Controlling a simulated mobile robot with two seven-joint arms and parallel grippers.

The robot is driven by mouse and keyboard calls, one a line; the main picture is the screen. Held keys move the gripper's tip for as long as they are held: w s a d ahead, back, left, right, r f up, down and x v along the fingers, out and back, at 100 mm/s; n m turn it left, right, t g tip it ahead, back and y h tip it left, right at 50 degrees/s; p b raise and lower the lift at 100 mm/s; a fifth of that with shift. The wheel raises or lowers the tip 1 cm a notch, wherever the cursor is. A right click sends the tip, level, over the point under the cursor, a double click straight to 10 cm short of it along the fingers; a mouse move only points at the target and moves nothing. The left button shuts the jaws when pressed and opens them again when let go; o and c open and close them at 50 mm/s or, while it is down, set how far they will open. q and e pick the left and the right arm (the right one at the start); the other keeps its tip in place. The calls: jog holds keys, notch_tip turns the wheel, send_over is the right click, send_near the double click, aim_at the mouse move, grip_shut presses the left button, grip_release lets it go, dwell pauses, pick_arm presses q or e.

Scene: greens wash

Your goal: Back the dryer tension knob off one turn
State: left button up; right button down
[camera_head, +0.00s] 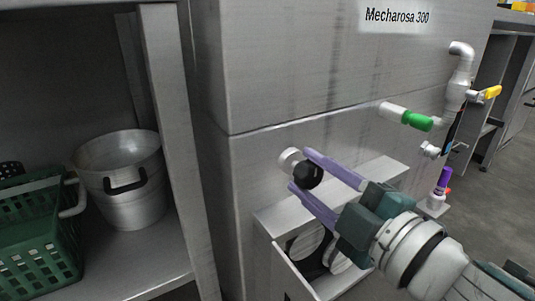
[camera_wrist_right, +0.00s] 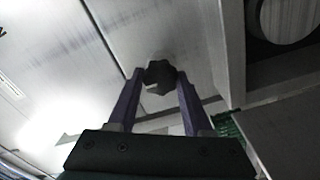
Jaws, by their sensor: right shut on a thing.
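The tension knob (camera_head: 307,176) is a black lobed knob on a short pale stub that sticks out of the front of the grey metal machine (camera_head: 290,75). My right gripper (camera_head: 305,170) reaches it from the lower right, with one purple finger on each side of the knob. The right gripper is shut on it. In the right wrist view the knob (camera_wrist_right: 160,77) sits between the two fingertips, and the fingers are apart by the knob's width. My left gripper is in neither view.
Below the knob is an open housing (camera_head: 285,215) with round parts inside. A green-handled valve (camera_head: 417,121) and a yellow-handled tap (camera_head: 491,92) stick out at the right. A metal pot (camera_head: 130,190) and green basket (camera_head: 38,245) stand on the left shelf.

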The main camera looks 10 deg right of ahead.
jog(key=shift+r, duration=0.1)
jog(key=shift+c, duration=1.6)
grip_release()
jog(key=p+v, duration=0.3)
jog(key=v, duration=0.7)
